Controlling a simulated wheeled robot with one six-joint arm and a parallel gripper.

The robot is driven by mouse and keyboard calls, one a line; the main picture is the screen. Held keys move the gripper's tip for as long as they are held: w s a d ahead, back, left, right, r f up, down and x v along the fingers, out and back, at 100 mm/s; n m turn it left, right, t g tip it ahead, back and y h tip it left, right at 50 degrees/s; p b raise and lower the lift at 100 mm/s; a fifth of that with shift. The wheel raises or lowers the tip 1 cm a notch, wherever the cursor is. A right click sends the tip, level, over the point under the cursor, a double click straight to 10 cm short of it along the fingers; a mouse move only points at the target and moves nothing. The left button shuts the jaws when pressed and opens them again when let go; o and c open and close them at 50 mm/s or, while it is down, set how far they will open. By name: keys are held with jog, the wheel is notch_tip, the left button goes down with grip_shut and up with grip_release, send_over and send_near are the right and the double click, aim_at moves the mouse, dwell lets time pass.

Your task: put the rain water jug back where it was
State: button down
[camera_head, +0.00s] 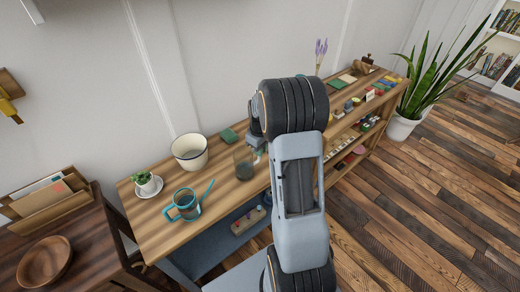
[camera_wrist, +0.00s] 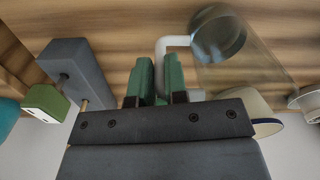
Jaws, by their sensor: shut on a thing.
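The rain water jug appears to be the clear glass jug (camera_head: 244,164) with a dark bottom, on or just above the plank bench, left of my arm. I cannot tell whether it touches the wood. In the wrist view the clear jug (camera_wrist: 235,60) shows at the upper right, with its pale handle (camera_wrist: 166,45) running down between the green fingertips. My gripper (camera_wrist: 158,80) is shut on that handle. In the head view my arm mostly hides the gripper.
A white enamel bowl (camera_head: 190,152) and a green item (camera_head: 228,135) stand behind the jug. A teal watering can (camera_head: 187,204) and a potted plant on a saucer (camera_head: 149,188) are to the left. Bare bench lies between the can and jug. Shelves (camera_head: 372,112) with small items stand right.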

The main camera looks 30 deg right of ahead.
jog(key=shift+f, duration=0.1)
jog(key=c, duration=1.1)
grip_release()
jog(key=shift+c, duration=0.2)
notch_tip(320, 180, up, 12)
jog(key=shift+f, duration=0.1)
jog(key=s+a+r+m+t, duration=0.2)
jog(key=s+a+m+t, duration=0.1)
jog(key=s+a, duration=1.3)
jog(key=shift+s+a+r+m, duration=0.2)
jog(key=shift+s+a+m, duration=0.15)
jog(key=shift+a, duration=0.15)
